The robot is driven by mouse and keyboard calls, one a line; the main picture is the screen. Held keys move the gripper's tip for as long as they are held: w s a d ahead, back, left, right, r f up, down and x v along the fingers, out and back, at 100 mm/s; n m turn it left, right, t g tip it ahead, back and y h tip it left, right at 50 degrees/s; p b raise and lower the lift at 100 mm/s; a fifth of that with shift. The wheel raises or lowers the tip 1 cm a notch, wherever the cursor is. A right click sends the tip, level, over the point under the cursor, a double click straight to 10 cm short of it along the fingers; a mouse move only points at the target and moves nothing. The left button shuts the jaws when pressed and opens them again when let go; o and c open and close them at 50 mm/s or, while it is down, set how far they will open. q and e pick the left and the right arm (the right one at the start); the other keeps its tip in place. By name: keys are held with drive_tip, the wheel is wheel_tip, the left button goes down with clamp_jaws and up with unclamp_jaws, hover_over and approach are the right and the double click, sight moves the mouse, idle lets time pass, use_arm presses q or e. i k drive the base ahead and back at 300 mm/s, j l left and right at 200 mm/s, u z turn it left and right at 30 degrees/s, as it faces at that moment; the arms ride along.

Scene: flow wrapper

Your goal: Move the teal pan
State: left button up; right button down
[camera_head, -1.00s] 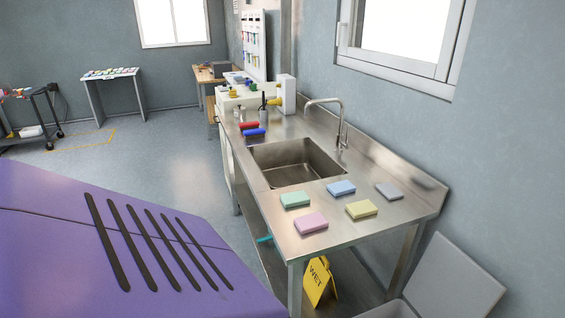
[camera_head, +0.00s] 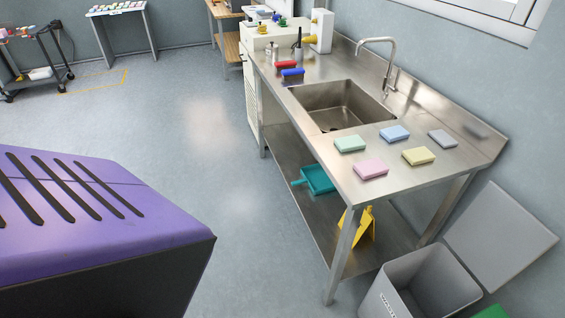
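The teal pan (camera_head: 318,179), which looks like a dustpan with a short handle pointing left, lies on the lower shelf (camera_head: 290,158) of the steel sink table. It is under the tabletop, near the shelf's front edge. The table's right part and front leg stand close by, and part of the pan's far side may be hidden by the tabletop. Neither of my grippers is in view.
A yellow wet-floor sign (camera_head: 362,226) stands on the shelf, right of the pan. An open grey bin (camera_head: 425,283) stands at the lower right. A purple machine cover (camera_head: 90,225) fills the lower left. Open floor (camera_head: 205,150) lies between it and the steel table (camera_head: 385,170).

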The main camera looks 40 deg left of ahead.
sight(314, 175)
drive_tip(key=u, duration=1)
drive_tip(key=i+j+z, duration=0.2)
drive_tip(key=i+j, duration=0.15)
drive_tip(key=i+j+z, duration=0.15)
drive_tip(key=i+j, duration=0.25)
drive_tip(key=i+j+z, duration=0.2)
drive_tip(key=i+j, duration=0.2)
drive_tip(key=i+j+z, duration=0.2)
drive_tip(key=j, duration=0.4)
drive_tip(key=i, duration=0.1)
